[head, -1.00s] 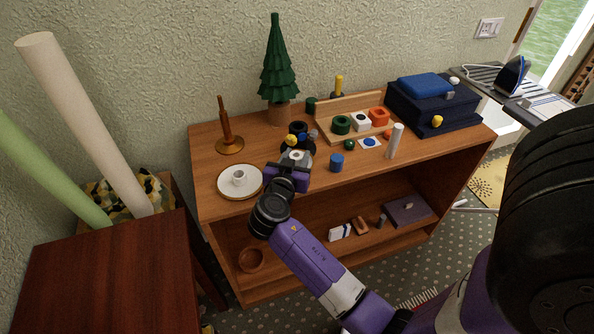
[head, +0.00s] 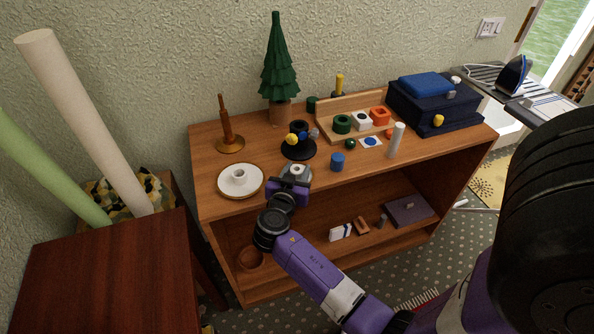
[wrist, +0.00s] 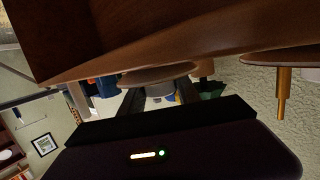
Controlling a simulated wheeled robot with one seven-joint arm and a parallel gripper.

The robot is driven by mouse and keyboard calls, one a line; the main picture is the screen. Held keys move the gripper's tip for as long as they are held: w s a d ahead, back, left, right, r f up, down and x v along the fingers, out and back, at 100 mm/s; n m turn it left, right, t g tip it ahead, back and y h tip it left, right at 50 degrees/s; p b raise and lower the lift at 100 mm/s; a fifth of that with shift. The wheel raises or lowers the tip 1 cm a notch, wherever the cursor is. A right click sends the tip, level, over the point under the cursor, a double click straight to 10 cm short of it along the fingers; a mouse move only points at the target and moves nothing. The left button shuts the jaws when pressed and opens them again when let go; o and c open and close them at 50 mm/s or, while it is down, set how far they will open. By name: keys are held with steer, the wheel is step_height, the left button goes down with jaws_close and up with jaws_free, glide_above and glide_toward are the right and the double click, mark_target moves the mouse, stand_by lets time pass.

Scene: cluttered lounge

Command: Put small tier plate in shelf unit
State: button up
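The shelf unit (head: 255,214) is a wooden case with a top and an open lower compartment. On its top, a white plate (head: 226,190) with a darker rim and a white cup-like centre stands at the left. A smaller dark plate (head: 299,154) with a black ring and coloured knobs stands further right; I cannot tell which is the small tier plate. My gripper (head: 297,171) is at the front edge, just nearer than the dark plate. In the wrist view, my fingers (wrist: 158,98) look apart, with a round disc (wrist: 155,76) beyond them; nothing is clearly held.
A wooden post stand (head: 229,142), a green tree (head: 279,65), a blue cylinder (head: 337,162), a white cylinder (head: 396,141) and a blue case (head: 432,105) crowd the top. A dark table (head: 110,275) stands left.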

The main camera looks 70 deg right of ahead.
steer(key=o, duration=0.3)
steer(key=shift+r, duration=0.1)
